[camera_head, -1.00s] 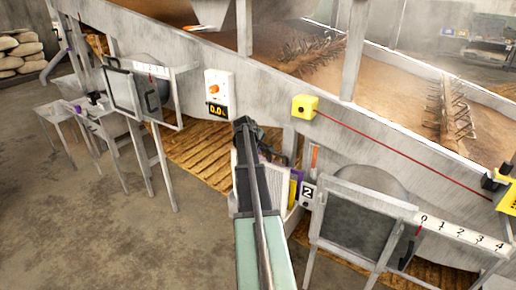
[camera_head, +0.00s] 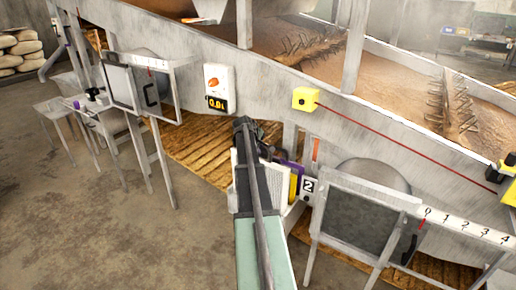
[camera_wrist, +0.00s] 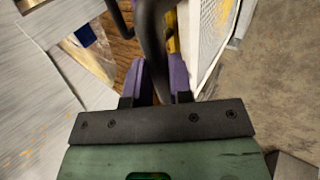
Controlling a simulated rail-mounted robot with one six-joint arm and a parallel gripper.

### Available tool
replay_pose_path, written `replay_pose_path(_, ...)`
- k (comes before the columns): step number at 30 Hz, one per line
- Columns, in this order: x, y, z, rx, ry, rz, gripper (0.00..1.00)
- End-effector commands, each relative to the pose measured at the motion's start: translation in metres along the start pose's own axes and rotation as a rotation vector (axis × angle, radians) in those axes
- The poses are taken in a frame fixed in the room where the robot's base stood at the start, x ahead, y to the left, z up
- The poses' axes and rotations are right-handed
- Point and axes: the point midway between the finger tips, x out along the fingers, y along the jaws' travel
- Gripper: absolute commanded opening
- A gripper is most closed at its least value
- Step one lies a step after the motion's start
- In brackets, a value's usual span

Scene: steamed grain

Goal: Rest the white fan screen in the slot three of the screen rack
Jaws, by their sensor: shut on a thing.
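My gripper's purple fingers (camera_wrist: 160,78) are shut on a dark bar-like handle (camera_wrist: 153,40) in the wrist view. A white-framed mesh panel, which looks like the white fan screen (camera_wrist: 207,45), stands just right of the fingers. Most of the screen rack is hidden behind my arm; I cannot make out slot three or whether the screen touches the rack.
A dark gate in a grey frame (camera_head: 368,190) with a 0 to 4 scale (camera_head: 468,226) stands at right. Another framed gate (camera_head: 140,85) stands at left. The sloped grey machine wall (camera_head: 390,115) runs behind. Bare floor (camera_head: 100,225) is open at lower left.

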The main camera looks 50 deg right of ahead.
Motion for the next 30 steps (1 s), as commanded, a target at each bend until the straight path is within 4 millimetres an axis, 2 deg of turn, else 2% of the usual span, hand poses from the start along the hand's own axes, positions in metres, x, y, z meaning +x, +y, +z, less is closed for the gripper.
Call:
replay_pose_path(5, 0.004, -0.002, 0.0, 0.0, 0.0, 0.001, 0.0)
replay_pose_path(30, 0.047, -0.032, 0.0, 0.0, 0.0, 0.001, 0.0)
